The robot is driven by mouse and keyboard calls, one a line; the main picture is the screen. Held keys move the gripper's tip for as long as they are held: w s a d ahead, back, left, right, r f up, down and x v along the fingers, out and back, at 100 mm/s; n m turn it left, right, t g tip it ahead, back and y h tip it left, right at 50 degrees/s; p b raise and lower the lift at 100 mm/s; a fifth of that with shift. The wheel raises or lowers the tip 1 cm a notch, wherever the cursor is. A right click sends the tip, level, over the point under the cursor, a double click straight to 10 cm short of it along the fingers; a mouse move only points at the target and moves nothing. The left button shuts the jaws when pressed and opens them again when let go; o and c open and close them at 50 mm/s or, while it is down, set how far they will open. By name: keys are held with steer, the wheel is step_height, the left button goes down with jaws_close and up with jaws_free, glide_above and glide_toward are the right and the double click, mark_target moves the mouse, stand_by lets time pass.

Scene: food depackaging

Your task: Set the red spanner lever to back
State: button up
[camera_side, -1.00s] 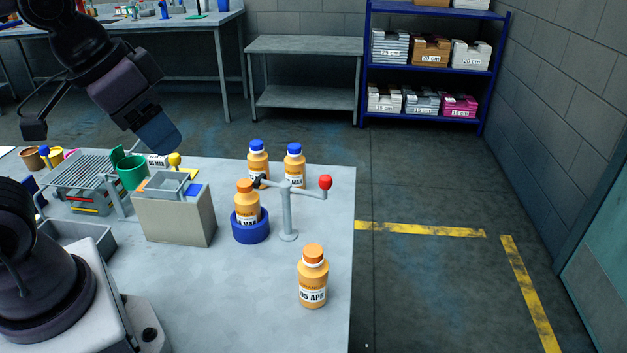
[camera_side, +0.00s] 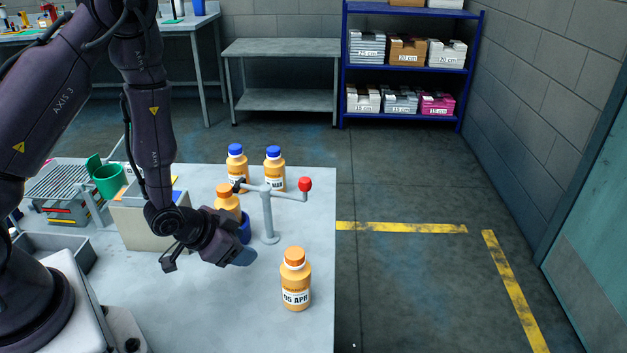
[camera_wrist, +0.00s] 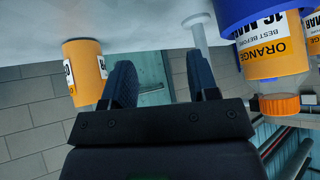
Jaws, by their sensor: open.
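The spanner lever's grey post (camera_side: 267,215) stands on the table, with a cross arm on top. Its red knob (camera_side: 305,184) is at the right end and its black end (camera_side: 239,185) is at the left, by the cap of an orange bottle (camera_side: 228,201). That bottle stands in a blue ring holder (camera_side: 245,229), partly hidden by my arm. My gripper (camera_side: 246,257) is low, in front of the post and left of the 05 APR bottle (camera_side: 296,281). In the wrist view my fingers (camera_wrist: 162,82) are apart and empty; the post (camera_wrist: 197,38) shows beyond the right one.
Two blue-capped bottles (camera_side: 236,165) (camera_side: 274,168) stand behind the lever. A beige box (camera_side: 128,222), a green cup (camera_side: 108,181) and a grey tray (camera_side: 55,247) are at the left. The table's right edge is near the 05 APR bottle.

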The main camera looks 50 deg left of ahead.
mark_target(311, 182)
steer(key=shift+w+d+f+t, duration=0.2)
steer(key=shift+f+t, duration=0.15)
steer(key=shift+t, duration=0.35)
steer(key=t, duration=0.1)
steer(key=w+r+t, duration=0.1)
steer(key=r+t+h, duration=0.1)
steer(key=shift+w+d+r+m+t, duration=0.2)
steer(key=shift+d+m+t, duration=0.1)
steer(key=shift+m, duration=0.1)
step_height(311, 182, up, 7)
steer(key=w+t, duration=0.2)
steer(key=t, duration=0.3)
steer(key=shift+m+h, duration=0.3)
steer(key=shift+h, duration=0.1)
steer(key=w, duration=0.4)
steer(key=w+d, duration=0.1)
steer(key=w, duration=0.3)
steer(key=w+d, duration=0.1)
steer(key=w, duration=0.3)
steer(key=shift+w, duration=0.15)
jaws_close()
